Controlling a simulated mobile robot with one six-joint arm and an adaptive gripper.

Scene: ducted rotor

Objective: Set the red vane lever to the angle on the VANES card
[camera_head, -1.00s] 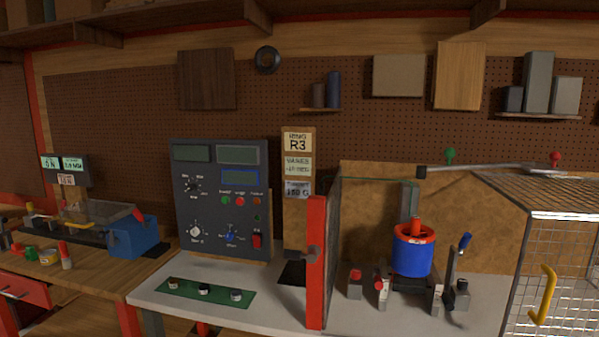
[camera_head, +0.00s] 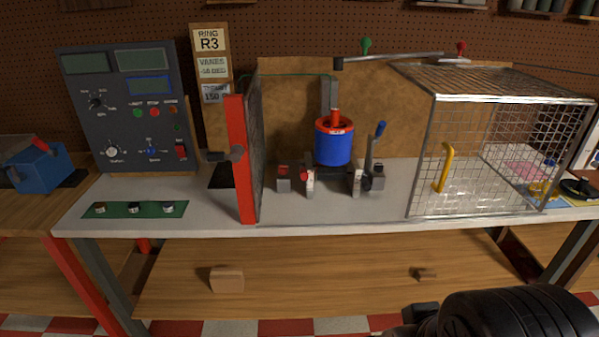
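The VANES card (camera_head: 213,67) is on the wooden post left of the red-edged panel; its lower line is a negative value in DEG, the digits hard to read. The blue ducted rotor (camera_head: 333,148) with a red rim stands on the bench. Small red-tipped parts (camera_head: 304,175) sit at its lower left; I cannot tell surely which is the vane lever, or its angle. A blue-handled lever (camera_head: 377,132) stands at its right. A black rounded part of my arm shows at the bottom right; my gripper fingers are not seen.
A red-edged mesh panel (camera_head: 240,160) stands upright left of the rotor. A wire cage (camera_head: 490,150) with a yellow handle (camera_head: 443,168) stands right of it. A bar with green and red knobs runs above. The control panel (camera_head: 125,105) is at the left. The front bench strip is mostly clear.

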